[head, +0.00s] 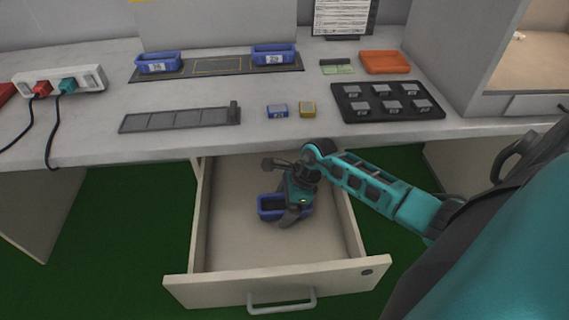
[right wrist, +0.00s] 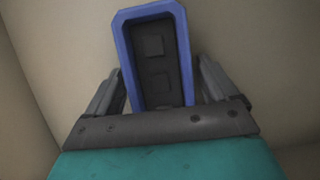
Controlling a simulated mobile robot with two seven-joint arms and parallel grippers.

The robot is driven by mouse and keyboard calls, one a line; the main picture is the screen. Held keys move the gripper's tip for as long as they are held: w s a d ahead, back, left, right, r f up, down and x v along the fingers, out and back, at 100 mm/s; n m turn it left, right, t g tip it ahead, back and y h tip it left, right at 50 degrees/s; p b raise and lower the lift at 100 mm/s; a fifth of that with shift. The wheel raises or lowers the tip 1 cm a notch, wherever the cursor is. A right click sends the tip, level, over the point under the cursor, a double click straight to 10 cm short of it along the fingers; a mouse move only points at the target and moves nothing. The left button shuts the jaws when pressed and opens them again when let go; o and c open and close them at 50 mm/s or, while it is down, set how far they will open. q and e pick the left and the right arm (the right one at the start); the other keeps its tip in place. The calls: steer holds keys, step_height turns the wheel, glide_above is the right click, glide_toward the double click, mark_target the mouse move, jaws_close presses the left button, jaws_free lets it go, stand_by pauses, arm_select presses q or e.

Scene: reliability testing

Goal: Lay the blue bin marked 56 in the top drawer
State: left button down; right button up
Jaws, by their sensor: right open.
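A blue bin (head: 266,208) lies inside the open top drawer (head: 230,245), near its middle. Its marking does not show. My right gripper (head: 291,213) reaches down into the drawer at the bin. In the right wrist view the open fingers (right wrist: 160,70) stand on either side of the bin (right wrist: 184,50), with small gaps visible, and its dark inside faces the camera. Two more blue bins, the left one (head: 158,67) and the right one (head: 273,55), stand on the dark mat on the desk; their labels are too small to read surely. My left gripper is out of view.
The drawer is pulled out below the desk (head: 85,125), with free floor around the bin. On the desk are a grey slotted strip (head: 180,119), small blue (head: 277,111) and yellow (head: 308,109) blocks, a black tray (head: 372,115), an orange tray (head: 385,62) and a power strip (head: 88,76).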

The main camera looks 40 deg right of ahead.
steer(key=shift+r, duration=0.1)
steer(key=shift+r, duration=0.3)
steer(key=p+v, duration=0.3)
steer(key=v, duration=0.8)
steer(key=shift+r, duration=0.2)
steer(key=shift+s+d, duration=0.1)
steer(key=shift+s, duration=0.05)
